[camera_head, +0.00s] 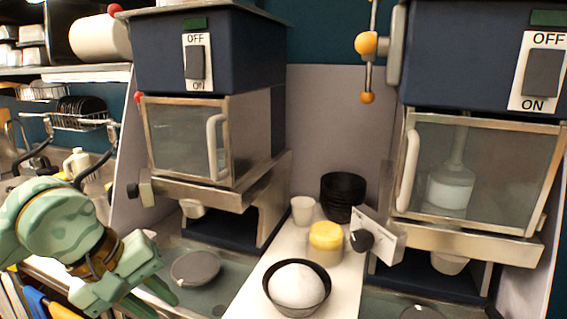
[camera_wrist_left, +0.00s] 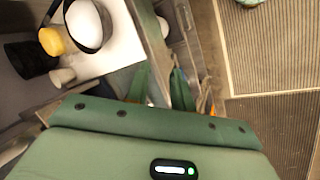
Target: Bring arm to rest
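My left arm comes in from the left in the head view, with its green left gripper (camera_head: 158,300) low at the lower left. The gripper is above the counter, to the left of a grey round disc (camera_head: 195,268). In the left wrist view its two green fingers (camera_wrist_left: 160,84) stand apart with nothing visible held between them. My right arm and gripper are not in view. A black bowl (camera_head: 322,304) with a white rounded mound (camera_head: 297,286) stands on the white counter strip, well right of the left gripper.
A yellow-topped container (camera_head: 325,242), a white cup (camera_head: 303,210) and stacked black bowls (camera_head: 343,193) stand behind the bowl. Dispenser machines with glass doors (camera_head: 186,138) (camera_head: 485,165) flank the strip. Shelving with a wire rack (camera_head: 80,121) is at the left.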

